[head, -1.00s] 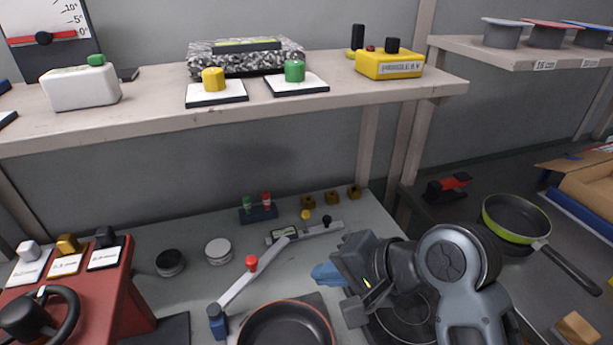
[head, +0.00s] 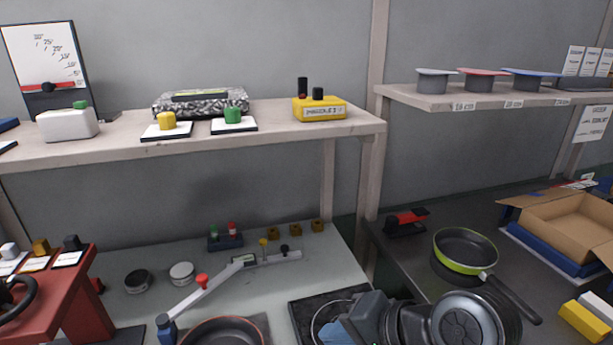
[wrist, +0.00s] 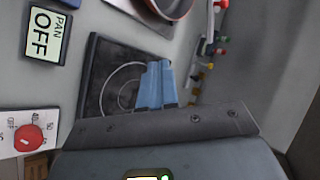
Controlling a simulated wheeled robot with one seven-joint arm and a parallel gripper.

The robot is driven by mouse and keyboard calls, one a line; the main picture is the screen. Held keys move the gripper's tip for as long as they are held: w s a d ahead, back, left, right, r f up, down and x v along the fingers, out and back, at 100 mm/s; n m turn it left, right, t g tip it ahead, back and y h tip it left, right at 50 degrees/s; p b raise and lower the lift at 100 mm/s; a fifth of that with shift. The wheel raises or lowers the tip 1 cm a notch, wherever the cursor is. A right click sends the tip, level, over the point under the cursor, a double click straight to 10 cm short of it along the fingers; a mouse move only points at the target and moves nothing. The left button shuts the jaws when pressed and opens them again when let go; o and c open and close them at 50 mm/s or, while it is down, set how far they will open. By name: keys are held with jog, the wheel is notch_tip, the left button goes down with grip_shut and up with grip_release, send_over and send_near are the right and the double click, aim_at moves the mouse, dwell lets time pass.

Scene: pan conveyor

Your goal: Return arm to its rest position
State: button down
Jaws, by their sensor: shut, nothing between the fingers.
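My gripper shows at the bottom of the head view (head: 340,333), partly cut off by the frame edge. In the wrist view its two blue fingers (wrist: 157,84) are together and empty, over the black burner plate (wrist: 112,82). The burner plate (head: 318,312) also shows in the head view, with the gripper in front of part of it. My grey arm is folded at the bottom right of the head view.
A pan (head: 222,334) stands left of the burner plate. A green-rimmed pan (head: 465,250) is on the dark right-hand counter, its handle near my arm. An open cardboard box (head: 570,225) lies farther right. A shelf (head: 200,143) runs above the table.

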jog(key=s+d+f+t, duration=0.1)
jog(key=s+f, duration=0.1)
jog(key=s+d+f+t+h, duration=0.1)
jog(key=s+d+f, duration=0.1)
jog(key=s+f, duration=0.1)
jog(key=s+d+f+t+h, duration=0.1)
jog(key=s+f, duration=0.2)
jog(key=shift+d+f, duration=0.1)
jog(key=shift+d, duration=0.1)
jog(key=s+d+f+t+h, duration=0.1)
jog(key=s+d+t+h, duration=0.3)
jog(key=s, duration=0.5)
jog(key=s+d+r+n+t+h, duration=0.1)
jog(key=s+d+r+n, duration=0.2)
jog(key=s, duration=0.5)
jog(key=s+d+r+n+t, duration=0.1)
jog(key=s+d+r+n, duration=0.2)
jog(key=s+d+r, duration=0.2)
jog(key=s+r, duration=0.2)
jog(key=s, duration=0.2)
jog(key=shift+s+r+n+h, duration=0.2)
jog(key=shift+r+n+h, duration=0.1)
jog(key=shift+n+h, duration=0.1)
jog(key=shift+d, duration=0.1)
